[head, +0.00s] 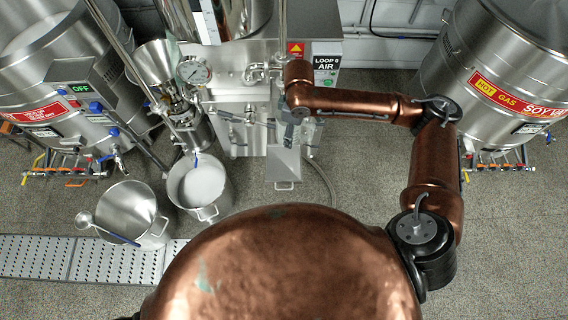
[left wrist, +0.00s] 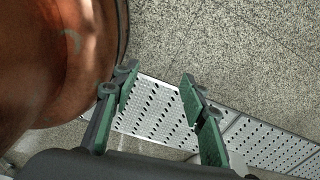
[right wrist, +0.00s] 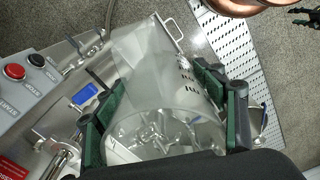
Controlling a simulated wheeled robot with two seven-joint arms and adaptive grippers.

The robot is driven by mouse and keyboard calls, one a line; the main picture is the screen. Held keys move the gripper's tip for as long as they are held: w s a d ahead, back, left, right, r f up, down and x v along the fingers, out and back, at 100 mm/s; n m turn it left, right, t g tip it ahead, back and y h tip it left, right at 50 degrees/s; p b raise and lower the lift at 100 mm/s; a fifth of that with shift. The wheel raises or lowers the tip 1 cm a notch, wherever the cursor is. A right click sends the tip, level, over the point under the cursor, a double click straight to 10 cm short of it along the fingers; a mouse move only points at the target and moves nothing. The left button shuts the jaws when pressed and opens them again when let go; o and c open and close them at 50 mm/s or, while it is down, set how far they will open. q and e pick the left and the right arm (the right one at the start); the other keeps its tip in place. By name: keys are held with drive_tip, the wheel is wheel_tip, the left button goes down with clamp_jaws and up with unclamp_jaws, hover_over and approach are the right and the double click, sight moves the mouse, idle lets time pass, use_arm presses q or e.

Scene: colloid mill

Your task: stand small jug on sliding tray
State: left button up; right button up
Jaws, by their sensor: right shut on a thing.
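My right gripper (head: 289,133) is shut on a small clear jug (head: 309,132), in front of the steel machine. In the right wrist view, green finger pads (right wrist: 158,92) clasp the see-through jug (right wrist: 150,62) from both sides. The sliding tray (head: 284,168), a grey steel plate with a front handle, lies just below and in front of the gripper in the head view. The jug appears held above it; contact cannot be told. The tray's handle (right wrist: 172,28) shows beyond the jug. My left gripper (left wrist: 156,88) is open and empty, seen only in the left wrist view.
A steel pot (head: 199,187) and a larger pot (head: 128,212) with a ladle (head: 88,220) stand at left. Large tanks flank the machine. A perforated floor grate (head: 75,258) runs along the front left. A control box (right wrist: 28,82) with buttons is beside the right gripper.

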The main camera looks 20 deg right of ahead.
drive_tip(key=a+f+n+b, duration=0.2)
drive_tip(key=a+f+n, duration=0.2)
drive_tip(key=f+n, duration=0.85)
drive_tip(key=n+b, duration=0.7)
drive_tip(key=n, duration=0.3)
hover_over(283, 160)
drive_tip(key=shift+m, duration=0.25)
drive_tip(key=f, duration=2.2)
drive_tip(key=shift+s+f, duration=0.2)
drive_tip(key=shift+s, duration=0.15)
drive_tip(key=shift+w+d+f, duration=0.1)
drive_tip(key=shift+w+f, duration=0.1)
drive_tip(key=shift+f, duration=0.1)
wheel_tip(283, 160, down, 3)
drive_tip(key=shift+b, duration=0.5)
use_arm(q)
wheel_tip(283, 160, down, 10)
drive_tip(key=s, duration=0.3)
drive_tip(key=shift+g, duration=0.3)
use_arm(e)
drive_tip(key=o, duration=1.3)
drive_tip(key=shift+r, duration=0.1)
use_arm(q)
drive_tip(key=shift+a, duration=0.1)
